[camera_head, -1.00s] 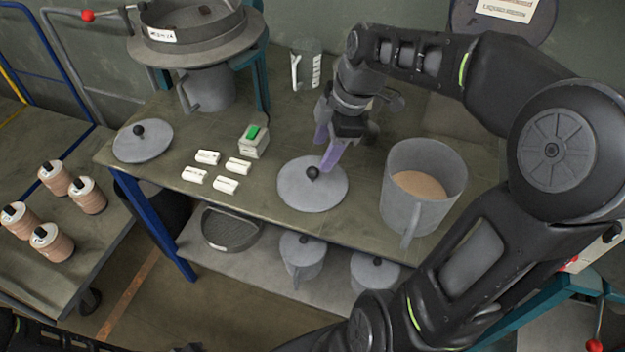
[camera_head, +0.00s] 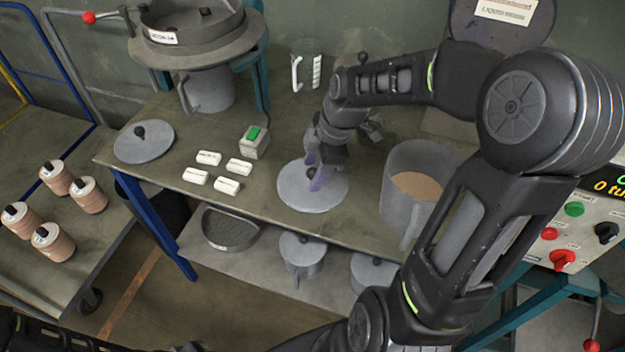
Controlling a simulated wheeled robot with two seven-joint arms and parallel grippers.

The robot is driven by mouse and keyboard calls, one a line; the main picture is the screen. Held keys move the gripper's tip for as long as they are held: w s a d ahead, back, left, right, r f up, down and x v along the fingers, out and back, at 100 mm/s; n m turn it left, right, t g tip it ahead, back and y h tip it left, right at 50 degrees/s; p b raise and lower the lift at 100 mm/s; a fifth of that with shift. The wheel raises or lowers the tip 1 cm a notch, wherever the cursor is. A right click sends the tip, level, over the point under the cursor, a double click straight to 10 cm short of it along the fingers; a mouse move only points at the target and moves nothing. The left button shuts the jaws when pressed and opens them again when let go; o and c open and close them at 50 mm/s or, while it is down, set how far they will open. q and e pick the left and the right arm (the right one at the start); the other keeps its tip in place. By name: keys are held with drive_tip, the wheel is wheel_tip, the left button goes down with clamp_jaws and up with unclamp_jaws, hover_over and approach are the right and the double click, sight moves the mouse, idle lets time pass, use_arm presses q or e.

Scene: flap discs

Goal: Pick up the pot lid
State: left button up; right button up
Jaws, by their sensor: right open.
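A round grey pot lid (camera_head: 308,197) with a black knob lies flat on the table, left of a large grey pot. My right gripper (camera_head: 314,173) is low over this lid, its purple fingers open on either side of the knob. The knob is partly hidden by the fingers, and I cannot tell whether they touch it. A second grey lid (camera_head: 143,145) with a black knob lies at the table's left end. My left gripper is not clearly in view.
The grey pot (camera_head: 397,190) holds brown material and stands close to my right arm. White blocks (camera_head: 195,175) and a green-buttoned box (camera_head: 254,142) lie left of the lid. A glass jug (camera_head: 306,66) stands behind. Lidded pots (camera_head: 302,255) sit on the lower shelf.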

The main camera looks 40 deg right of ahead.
idle(0.6)
clamp_jaws()
idle(0.4)
